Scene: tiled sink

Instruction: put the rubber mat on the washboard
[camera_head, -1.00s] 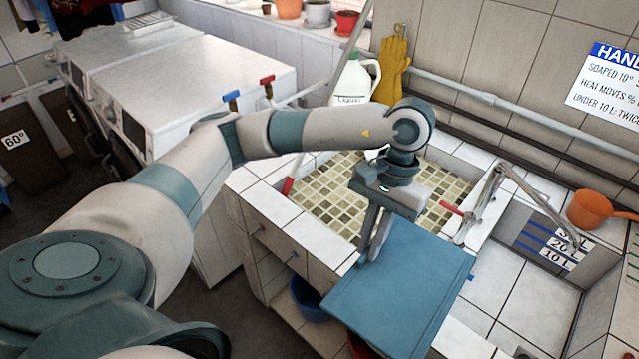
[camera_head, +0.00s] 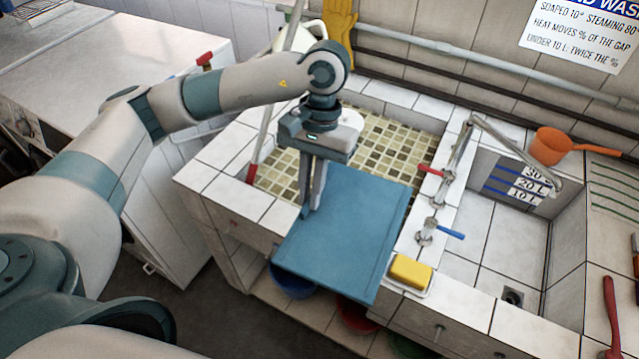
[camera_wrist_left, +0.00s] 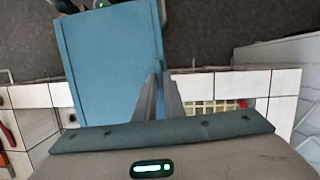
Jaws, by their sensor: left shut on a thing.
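The blue flat sheet, which I take for the rubber mat (camera_head: 345,240), is held over the front edge of the tiled basin. My left gripper (camera_head: 312,207) is shut on its upper left edge. In the left wrist view, the fingers (camera_wrist_left: 163,78) sit at the right edge of the mat (camera_wrist_left: 108,60). I cannot clearly identify the washboard. A pale panel with green lines (camera_head: 612,192) stands at the right, and I cannot tell if it is the washboard. My right gripper is not in view.
A basin with a mosaic floor (camera_head: 385,140) lies behind the mat. Taps (camera_head: 440,200) and a yellow block (camera_head: 410,272) stand to its right, beside a deeper white sink (camera_head: 485,245). An orange dipper (camera_head: 550,146) rests on the back ledge. A blue bowl (camera_head: 292,283) is below.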

